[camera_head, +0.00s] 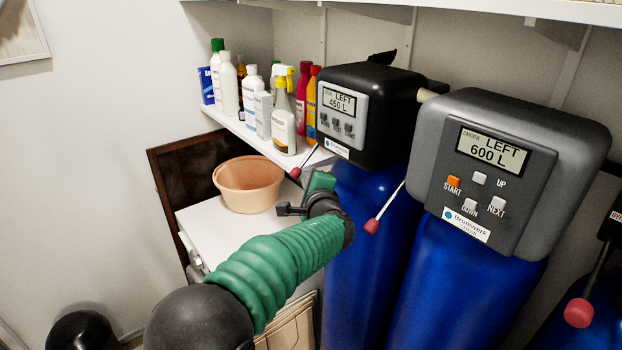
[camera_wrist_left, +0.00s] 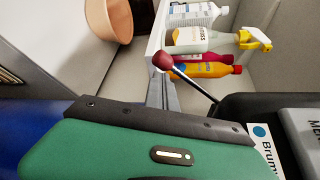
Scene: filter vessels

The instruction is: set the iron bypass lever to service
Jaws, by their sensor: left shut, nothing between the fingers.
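Three levers with red knobs show in the head view. One lever (camera_head: 296,172) hangs at the left of the black-headed vessel (camera_head: 365,115). Another lever (camera_head: 373,225) hangs left of the grey carbon head (camera_head: 530,170). A third lever (camera_head: 579,312) is at the right edge. The small name on the black head is too small to read, so I cannot tell which lever is the iron one. My left gripper (camera_head: 288,210) is shut and empty, below the leftmost lever and apart from it. That lever's knob also shows in the left wrist view (camera_wrist_left: 163,62). My right gripper is out of view.
A peach bowl (camera_head: 248,184) stands on a white top (camera_head: 200,222) left of my gripper. A shelf (camera_head: 250,138) with several bottles is behind. Blue vessel bodies (camera_head: 352,270) stand close on the right. Free room is mostly at the left.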

